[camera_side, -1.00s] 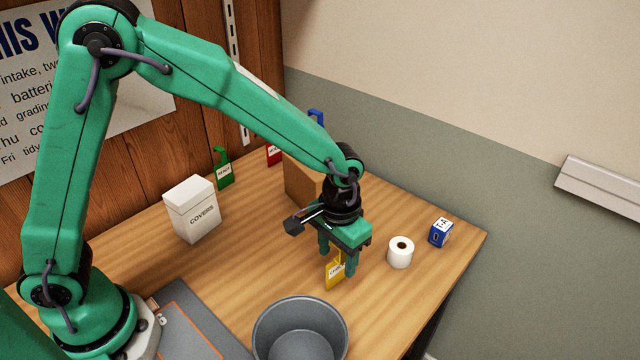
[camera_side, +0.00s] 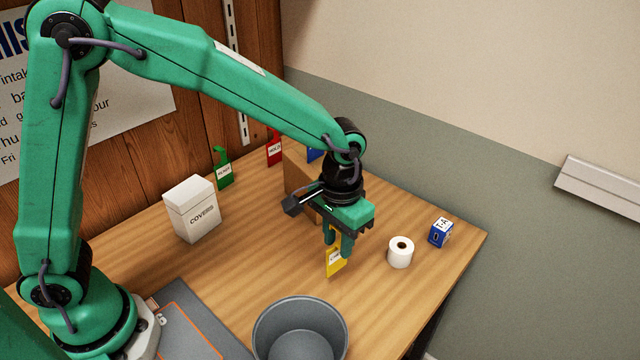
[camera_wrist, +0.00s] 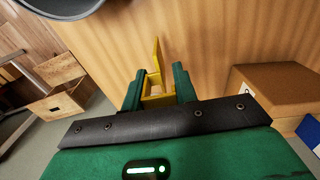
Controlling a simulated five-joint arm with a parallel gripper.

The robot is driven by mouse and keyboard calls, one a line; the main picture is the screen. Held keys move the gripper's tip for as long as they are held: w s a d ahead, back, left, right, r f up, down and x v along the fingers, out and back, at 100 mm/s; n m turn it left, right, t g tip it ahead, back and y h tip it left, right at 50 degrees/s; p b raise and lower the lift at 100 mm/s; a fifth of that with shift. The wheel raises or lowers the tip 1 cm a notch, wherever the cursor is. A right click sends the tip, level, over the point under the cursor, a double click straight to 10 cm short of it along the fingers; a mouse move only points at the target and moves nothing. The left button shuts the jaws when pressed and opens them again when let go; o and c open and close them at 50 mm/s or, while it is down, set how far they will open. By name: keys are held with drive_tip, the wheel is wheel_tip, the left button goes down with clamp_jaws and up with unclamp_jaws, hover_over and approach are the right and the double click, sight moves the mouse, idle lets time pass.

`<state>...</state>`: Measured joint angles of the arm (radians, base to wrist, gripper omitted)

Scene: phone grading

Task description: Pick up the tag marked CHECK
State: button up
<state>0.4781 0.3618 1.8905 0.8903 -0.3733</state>
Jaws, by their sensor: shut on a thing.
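A yellow tag (camera_side: 335,266) with a white label hangs from my gripper (camera_side: 338,248) in the side view, above the table. The label's print is partly hidden and too small to read for certain. The fingers are shut on the tag's upper part. In the wrist view the yellow tag (camera_wrist: 156,58) stands between the two green fingers of my gripper (camera_wrist: 158,86).
A brown box (camera_side: 300,182) is behind. A white COVERS box (camera_side: 192,210), a green tag (camera_side: 223,172) and a red tag (camera_side: 273,150) stand left.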

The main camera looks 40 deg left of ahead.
drive_tip(key=s+d+r, duration=0.6)
drive_tip(key=s, duration=0.4)
drive_tip(key=shift+r, duration=0.4)
